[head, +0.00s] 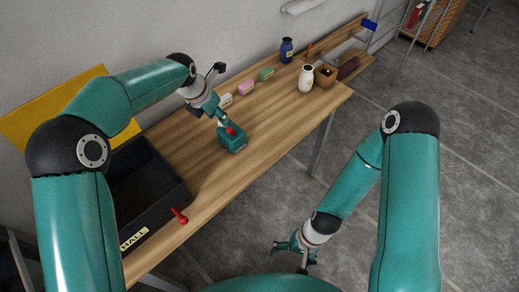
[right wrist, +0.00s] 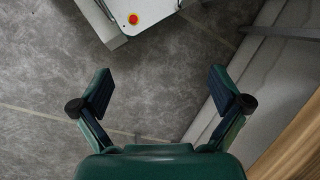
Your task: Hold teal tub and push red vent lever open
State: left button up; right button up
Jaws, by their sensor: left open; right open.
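The teal tub (head: 236,146) stands on the wooden table in the head view, right of the black crate. A small red piece (head: 231,130) shows on its top, probably the vent lever; its position is too small to tell. My left gripper (head: 218,98) is open, just above and behind the tub, with one finger close to its top; I cannot tell whether they touch. My right gripper (head: 290,258) is open and empty, low over the floor in front of the table. It also shows in the right wrist view (right wrist: 160,82), with only floor between its fingers.
A black crate (head: 181,181) stands at the table's near end, with a red peg-like thing (head: 179,215) beside it. Small blocks (head: 246,87), a white jar (head: 306,79), a blue jar (head: 286,50) and a wooden box (head: 325,75) stand farther back. The table right of the tub is clear.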

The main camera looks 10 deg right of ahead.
jog(key=w+a+r+m+g+y, duration=0.1)
jog(key=w+a+r+m+y, duration=0.15)
jog(key=a+m+y, duration=0.55)
jog(key=m+t+h, duration=0.1)
jog(key=m+t, duration=1.5)
jog(key=t, duration=0.1)
send_near(236, 135)
pick_arm(q)
jog(key=shift+w+f, duration=0.5)
pick_arm(e)
jog(key=x, duration=1.3)
jog(key=shift+f, duration=0.15)
jog(key=shift+d, duration=0.1)
